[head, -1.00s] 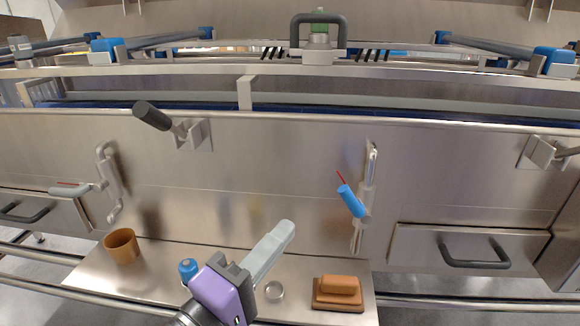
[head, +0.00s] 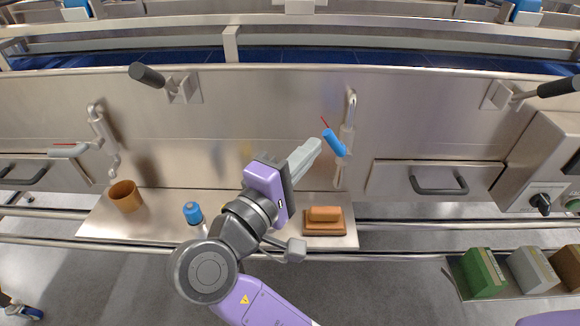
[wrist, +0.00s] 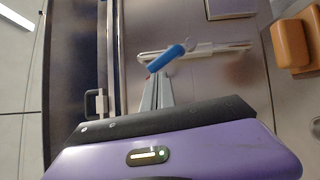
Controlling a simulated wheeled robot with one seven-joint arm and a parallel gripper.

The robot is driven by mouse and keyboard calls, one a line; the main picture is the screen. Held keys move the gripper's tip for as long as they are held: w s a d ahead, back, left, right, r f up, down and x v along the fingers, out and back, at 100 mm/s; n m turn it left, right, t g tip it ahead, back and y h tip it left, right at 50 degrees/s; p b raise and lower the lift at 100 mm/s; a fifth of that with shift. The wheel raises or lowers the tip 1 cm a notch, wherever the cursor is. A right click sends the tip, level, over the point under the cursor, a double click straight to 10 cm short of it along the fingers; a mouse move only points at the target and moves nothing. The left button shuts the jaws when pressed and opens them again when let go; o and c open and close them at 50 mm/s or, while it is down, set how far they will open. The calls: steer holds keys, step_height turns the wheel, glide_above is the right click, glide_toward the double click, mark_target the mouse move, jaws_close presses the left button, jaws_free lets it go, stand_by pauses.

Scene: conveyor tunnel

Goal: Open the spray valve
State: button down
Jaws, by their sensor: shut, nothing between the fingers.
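A valve with a blue lever handle (head: 334,142) is mounted on a vertical pipe (head: 347,120) on the steel wall. The handle slants down to the right, with a thin red pointer (head: 325,123) at its upper end. My gripper (head: 314,148) is shut and empty, its fingertips just left of the blue handle. In the wrist view the handle (wrist: 166,59) lies just beyond the fingertips (wrist: 157,80); I cannot tell whether they touch. A second valve with a grey lever (head: 68,150) and a red pointer is on the left pipe (head: 103,140).
Below the wall, a shelf (head: 165,222) holds an orange-brown cup (head: 125,196), a blue-capped bottle (head: 193,212) and an orange-handled block (head: 324,221). Black-gripped levers (head: 146,75) stick out above. A drawer (head: 400,177) is at right. A tray with boxes (head: 484,272) stands lower right.

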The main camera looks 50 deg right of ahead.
mark_target(338, 146)
steer(key=shift+s+d+r, duration=0.2)
steer(key=shift+s+d, duration=0.7)
steer(key=shift+d, duration=0.05)
steer(key=shift+s+d, duration=0.45)
steer(key=shift+d, duration=0.1)
steer(key=shift+s+d+r+p, duration=0.4)
steer(key=shift+s+d+p, duration=0.25)
steer(key=shift+p, duration=0.95)
steer(key=shift+w, duration=0.1)
